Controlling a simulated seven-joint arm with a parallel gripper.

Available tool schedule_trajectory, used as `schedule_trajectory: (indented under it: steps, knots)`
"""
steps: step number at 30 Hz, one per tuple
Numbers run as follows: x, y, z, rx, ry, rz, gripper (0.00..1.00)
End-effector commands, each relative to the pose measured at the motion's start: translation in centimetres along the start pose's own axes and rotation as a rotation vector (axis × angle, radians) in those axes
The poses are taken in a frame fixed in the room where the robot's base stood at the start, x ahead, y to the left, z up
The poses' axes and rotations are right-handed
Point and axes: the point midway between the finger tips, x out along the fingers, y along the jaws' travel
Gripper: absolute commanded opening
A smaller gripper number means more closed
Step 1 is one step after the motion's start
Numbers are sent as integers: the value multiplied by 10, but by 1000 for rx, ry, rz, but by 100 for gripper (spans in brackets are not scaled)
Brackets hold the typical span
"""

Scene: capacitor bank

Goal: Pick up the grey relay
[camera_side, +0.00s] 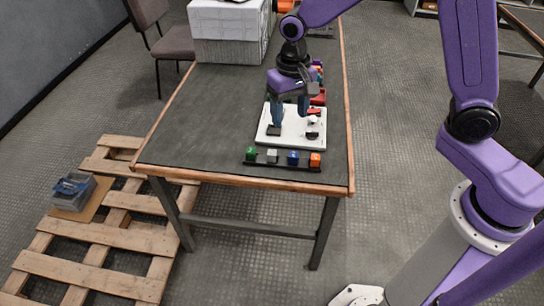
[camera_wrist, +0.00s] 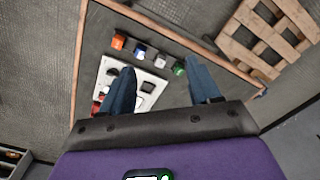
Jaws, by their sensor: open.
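The grey relay (camera_side: 272,156) is a small light-grey block on a black rail (camera_side: 262,163) near the table's front edge. It sits between a green block (camera_side: 251,153) and a blue block (camera_side: 293,157), with an orange block (camera_side: 315,159) at the right end. In the wrist view the grey relay (camera_wrist: 160,60) shows between my fingertips in the picture, but farther off. My gripper (camera_side: 290,117) is open and empty, fingers pointing down over the white board (camera_side: 268,136), behind the rail. The fingers are apart from the relay.
The white board carries black parts and a red one; my left finger partly covers it in the wrist view. Red and coloured items stand behind it. Grey boxes (camera_side: 228,30) stand at the table's far end. The table's left side (camera_side: 205,125) is clear.

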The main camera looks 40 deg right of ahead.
Motion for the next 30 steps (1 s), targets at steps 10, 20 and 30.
schedule_trajectory:
  steps: [10,20,30]
  knots:
    - [52,4,-80,436,-6,8,62]
    - [80,18,-111,653,-6,10,62]
    - [130,19,-111,660,-9,13,62]
